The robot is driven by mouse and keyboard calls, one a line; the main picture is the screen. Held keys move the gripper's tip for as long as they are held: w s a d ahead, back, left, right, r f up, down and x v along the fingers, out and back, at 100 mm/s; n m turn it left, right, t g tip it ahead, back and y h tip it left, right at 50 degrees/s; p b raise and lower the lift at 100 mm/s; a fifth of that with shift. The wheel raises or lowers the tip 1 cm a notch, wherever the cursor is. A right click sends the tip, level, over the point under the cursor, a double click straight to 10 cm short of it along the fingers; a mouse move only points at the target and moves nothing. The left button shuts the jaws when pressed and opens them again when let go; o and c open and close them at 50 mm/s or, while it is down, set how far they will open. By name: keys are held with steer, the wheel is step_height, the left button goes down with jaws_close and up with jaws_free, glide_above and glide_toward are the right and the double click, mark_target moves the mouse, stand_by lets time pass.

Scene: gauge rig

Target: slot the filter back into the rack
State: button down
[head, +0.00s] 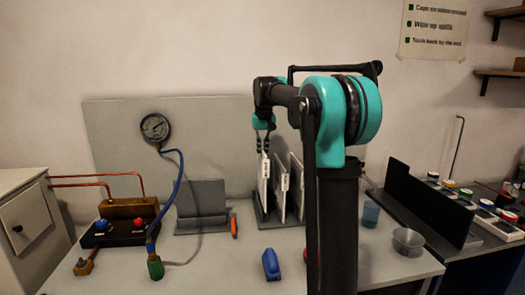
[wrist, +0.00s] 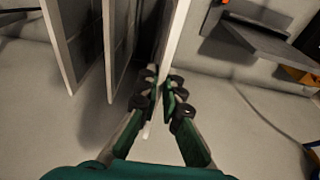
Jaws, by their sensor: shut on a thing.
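A thin white-edged filter (head: 263,183) stands upright at the left end of the grey rack (head: 259,213) in the head view. My gripper (head: 263,143) is above it, fingers pointing down. In the wrist view my gripper (wrist: 163,98) is shut on the edge of the filter (wrist: 177,40). I cannot tell whether the filter's lower edge is fully down in its slot, since the fingers and the panel hide it. Two similar panels, a nearer one (head: 283,186) and another (head: 297,180), stand to its right in the rack.
A grey stand (head: 201,203) and an orange-handled tool (head: 234,227) lie left of the rack. A gauge (head: 155,127) with a blue hose stands further left. A blue object (head: 271,264) lies in front.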

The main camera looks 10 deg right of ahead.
mark_target(262, 159)
steer(key=shift+f, duration=3.05)
steer(key=c, duration=1.6)
jaws_free()
